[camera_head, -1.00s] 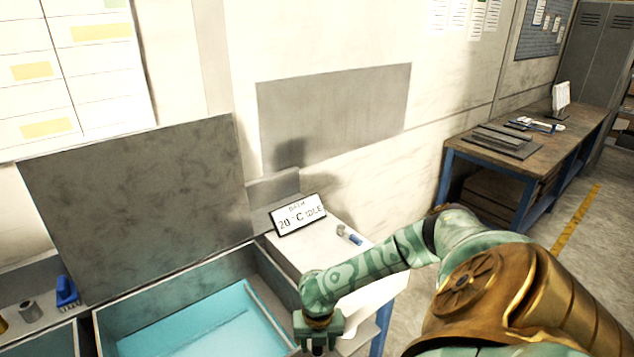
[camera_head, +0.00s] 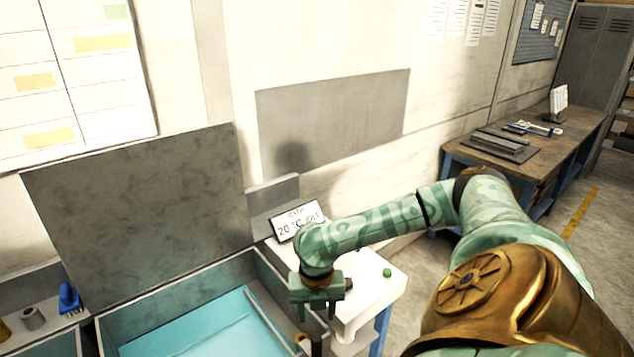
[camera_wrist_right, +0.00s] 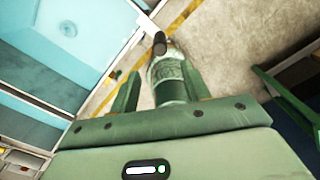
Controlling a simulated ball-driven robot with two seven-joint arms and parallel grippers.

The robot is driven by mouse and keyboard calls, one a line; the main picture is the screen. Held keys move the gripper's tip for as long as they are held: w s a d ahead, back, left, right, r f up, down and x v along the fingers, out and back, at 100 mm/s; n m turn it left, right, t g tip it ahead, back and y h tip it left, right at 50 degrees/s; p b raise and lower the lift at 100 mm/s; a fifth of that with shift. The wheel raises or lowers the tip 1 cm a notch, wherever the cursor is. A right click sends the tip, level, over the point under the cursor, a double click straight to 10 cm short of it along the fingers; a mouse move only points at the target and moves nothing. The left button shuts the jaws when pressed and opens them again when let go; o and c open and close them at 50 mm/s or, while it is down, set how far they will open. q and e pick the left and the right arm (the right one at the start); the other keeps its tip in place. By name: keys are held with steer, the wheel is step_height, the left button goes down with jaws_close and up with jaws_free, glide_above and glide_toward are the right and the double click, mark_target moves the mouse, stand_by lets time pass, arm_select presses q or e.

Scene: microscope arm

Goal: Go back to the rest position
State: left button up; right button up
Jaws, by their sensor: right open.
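My right gripper (camera_head: 316,308) hangs at the end of my green arm, over the right rim of the water bath, with its fingers pointing down. Its jaws are open in the right wrist view (camera_wrist_right: 156,78). A green cylindrical piece with a dark knob (camera_wrist_right: 160,44) shows between and beyond the fingers there; I cannot tell its distance, and the fingers do not visibly grip it. A dark upright piece (camera_head: 316,345) shows below the gripper in the head view. My left gripper is in neither view.
The bath (camera_head: 268,292) has blue water and a raised grey lid (camera_head: 140,215). A display sign (camera_head: 296,221) and a small green cap (camera_head: 387,272) are on the white stand (camera_head: 372,300). A blue object (camera_head: 69,298) is at left. A workbench (camera_head: 550,150) stands at far right.

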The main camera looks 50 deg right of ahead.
steer(key=shift+r, duration=0.6)
